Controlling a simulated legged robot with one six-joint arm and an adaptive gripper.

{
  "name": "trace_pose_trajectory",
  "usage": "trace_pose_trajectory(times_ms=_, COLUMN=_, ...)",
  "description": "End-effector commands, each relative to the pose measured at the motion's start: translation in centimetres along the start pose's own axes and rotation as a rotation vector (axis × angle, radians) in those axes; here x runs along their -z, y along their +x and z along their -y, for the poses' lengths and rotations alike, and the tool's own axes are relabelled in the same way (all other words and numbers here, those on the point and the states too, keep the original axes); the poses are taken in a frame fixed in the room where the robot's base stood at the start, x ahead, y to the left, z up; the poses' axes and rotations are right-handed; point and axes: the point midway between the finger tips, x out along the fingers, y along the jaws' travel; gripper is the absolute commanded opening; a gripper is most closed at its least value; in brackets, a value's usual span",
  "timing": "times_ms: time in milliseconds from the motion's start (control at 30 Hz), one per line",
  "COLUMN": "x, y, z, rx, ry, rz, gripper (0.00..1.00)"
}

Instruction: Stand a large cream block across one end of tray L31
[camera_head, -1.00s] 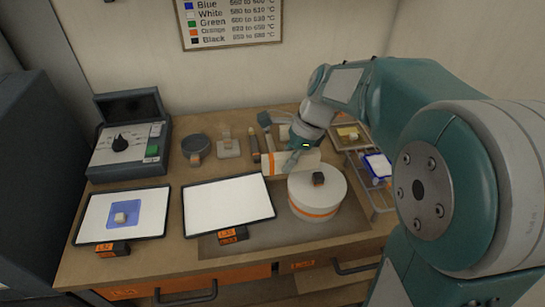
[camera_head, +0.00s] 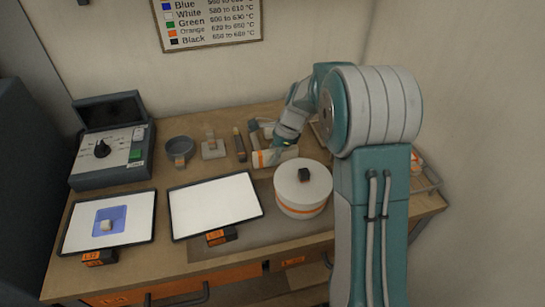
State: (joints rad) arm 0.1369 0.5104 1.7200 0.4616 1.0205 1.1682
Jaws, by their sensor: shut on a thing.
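My gripper (camera_head: 284,142) is at the back of the bench. It is shut on a large cream piece (camera_head: 273,157) with an orange band at its left end; the fingers partly cover the piece. Whether it touches the bench is hard to tell. Two dark-rimmed trays with white surfaces lie in front. The left tray (camera_head: 135,226) carries a blue sheet (camera_head: 110,219) with a small cream block (camera_head: 106,226) on it. The middle tray (camera_head: 212,205) is bare. Each has an orange label at its front edge, too small to read surely.
My arm hides much of the right side.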

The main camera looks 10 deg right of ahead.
Motion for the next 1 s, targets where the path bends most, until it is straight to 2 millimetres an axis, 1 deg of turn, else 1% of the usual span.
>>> trace_pose_trajectory(times_ms=67, x=0.3, y=0.6, z=0.0, rx=0.001, ry=-0.001, rz=0.000, gripper=0.00)
trace_pose_trajectory(times_ms=367, x=0.3, y=0.8, z=0.0, rx=0.002, ry=-0.001, rz=0.000, gripper=0.00)
trace_pose_trajectory(times_ms=400, x=0.3, y=0.8, z=0.0, rx=0.001, ry=-0.001, rz=0.000, gripper=0.44)
trace_pose_trajectory(times_ms=433, x=0.3, y=0.8, z=0.0, rx=0.001, ry=-0.001, rz=0.000, gripper=0.57)
trace_pose_trajectory(times_ms=467, x=0.3, y=0.8, z=0.0, rx=0.001, ry=-0.001, rz=0.000, gripper=0.65)
trace_pose_trajectory(times_ms=833, x=0.3, y=0.7, z=0.0, rx=0.002, ry=-0.001, rz=0.000, gripper=0.65)
trace_pose_trajectory(times_ms=933, x=0.2, y=0.0, z=0.0, rx=0.003, ry=-0.001, rz=0.000, gripper=0.65)
trace_pose_trajectory(times_ms=1000, x=0.2, y=-1.0, z=0.1, rx=0.005, ry=-0.001, rz=0.000, gripper=0.65)
